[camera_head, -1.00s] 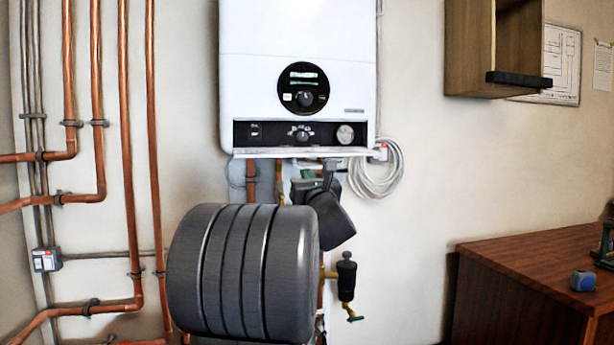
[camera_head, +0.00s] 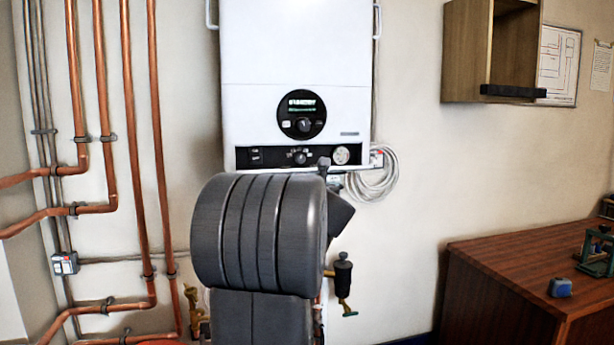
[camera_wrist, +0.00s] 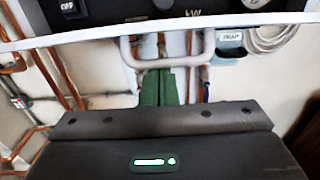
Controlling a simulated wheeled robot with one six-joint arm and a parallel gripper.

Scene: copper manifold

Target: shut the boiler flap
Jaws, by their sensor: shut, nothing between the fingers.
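The white boiler (camera_head: 295,60) hangs on the wall with a black control strip (camera_head: 262,156) along its bottom. In the wrist view the control strip (camera_wrist: 105,10) is uncovered. The boiler flap (camera_wrist: 90,36) appears lowered, seen nearly edge-on as a pale band below the strip. A grey U-shaped handle (camera_wrist: 165,63) shows under the band. My gripper (camera_wrist: 160,72) has green fingers together and empty, just below the handle's middle. Whether they touch it I cannot tell. In the head view, my arm hides the fingers and most of the flap.
Copper pipes (camera_head: 135,150) run up the wall at left. A coiled pale hose (camera_head: 375,182) hangs right of the boiler's underside. A black-capped valve (camera_head: 343,272) sits below. A wooden wall cabinet (camera_head: 465,50) and a wooden bench (camera_head: 510,262) stand at right, with bare wall between.

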